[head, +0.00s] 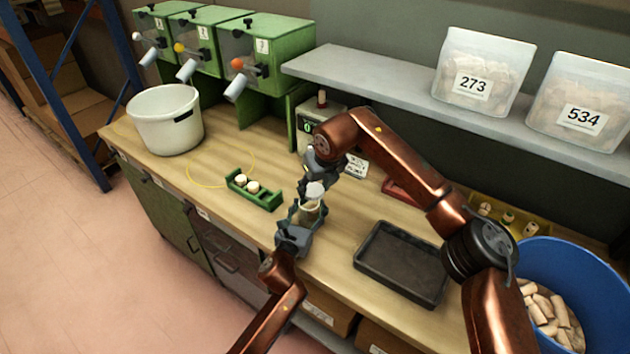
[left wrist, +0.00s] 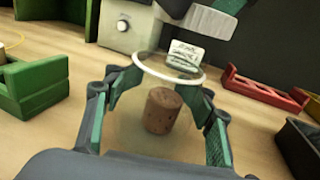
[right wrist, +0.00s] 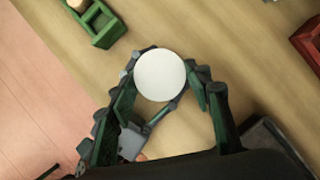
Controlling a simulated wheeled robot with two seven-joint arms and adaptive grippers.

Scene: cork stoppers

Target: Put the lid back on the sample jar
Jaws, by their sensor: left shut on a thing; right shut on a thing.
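The clear sample jar (head: 308,212) stands near the middle of the bench with a brown cork (left wrist: 160,110) inside. My left gripper (head: 300,218) is shut around the jar's sides; its green-padded fingers also show in the left wrist view (left wrist: 160,115). The jar's rim (left wrist: 168,68) looks open in that view. My right gripper (head: 316,180) is above the jar, shut on the white round lid (right wrist: 160,76). The lid (head: 315,190) appears over the jar in the head view. In the left wrist view it is apart from the rim, up and to the right.
A green rack (head: 255,192) with pale stoppers lies left of the jar. A dark tray (head: 402,262) lies to the right, a red rack (left wrist: 262,92) behind. A white pot (head: 165,120) and blue bin (head: 575,285) stand at the sides.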

